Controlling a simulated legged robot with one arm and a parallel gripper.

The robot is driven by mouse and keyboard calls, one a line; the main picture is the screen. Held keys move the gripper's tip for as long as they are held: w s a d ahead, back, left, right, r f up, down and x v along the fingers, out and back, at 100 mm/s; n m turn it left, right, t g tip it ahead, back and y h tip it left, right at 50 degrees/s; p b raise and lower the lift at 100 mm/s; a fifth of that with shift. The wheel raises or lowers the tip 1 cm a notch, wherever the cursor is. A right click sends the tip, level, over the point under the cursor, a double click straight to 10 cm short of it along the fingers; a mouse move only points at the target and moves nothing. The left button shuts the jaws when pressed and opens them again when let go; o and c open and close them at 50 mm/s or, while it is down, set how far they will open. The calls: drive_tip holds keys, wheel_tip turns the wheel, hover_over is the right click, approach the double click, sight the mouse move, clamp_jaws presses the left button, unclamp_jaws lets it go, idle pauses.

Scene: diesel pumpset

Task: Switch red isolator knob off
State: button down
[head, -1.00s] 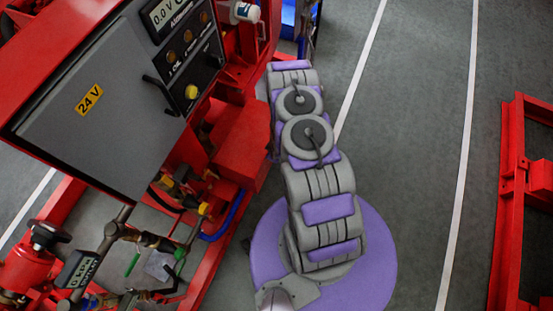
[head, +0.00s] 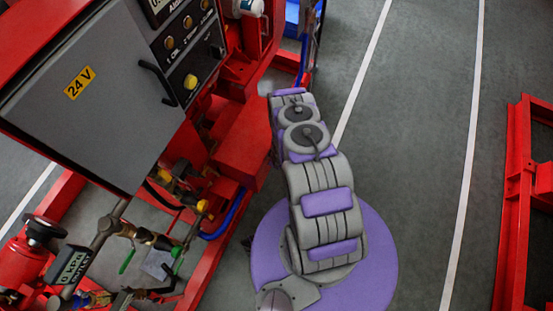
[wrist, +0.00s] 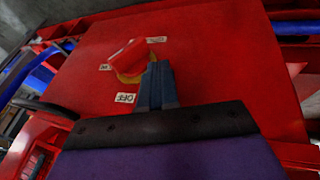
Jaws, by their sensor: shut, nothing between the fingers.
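The red isolator knob (wrist: 128,56) shows in the wrist view, on a yellow base (wrist: 133,78) fixed to a flat red panel (wrist: 215,60). A white OFF label (wrist: 124,98) is below the knob. The knob's grip lies slanted, its right end higher. My gripper (wrist: 158,68) is shut and empty, with its blue-grey fingertips close beside the knob's right side. I cannot tell whether they touch it. The fingers hide part of the base's right edge. In the head view neither the knob nor my gripper can be made out.
Another white label (wrist: 157,39) is above right of the knob, and a small one (wrist: 106,67) is to its left. In the head view a grey 24 V cabinet (head: 95,95) stands left of my arm. Open grey floor (head: 420,130) is on the right, before a red frame (head: 515,200).

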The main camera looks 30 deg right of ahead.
drive_tip(key=shift+w+d+f+b, duration=0.35)
drive_tip(key=shift+w+d+f, duration=0.15)
drive_tip(key=shift+d+f, duration=0.15)
drive_tip(key=shift+w+d+f+b, duration=0.3)
drive_tip(key=shift+w+d+f, duration=0.2)
drive_tip(key=shift+f, duration=0.25)
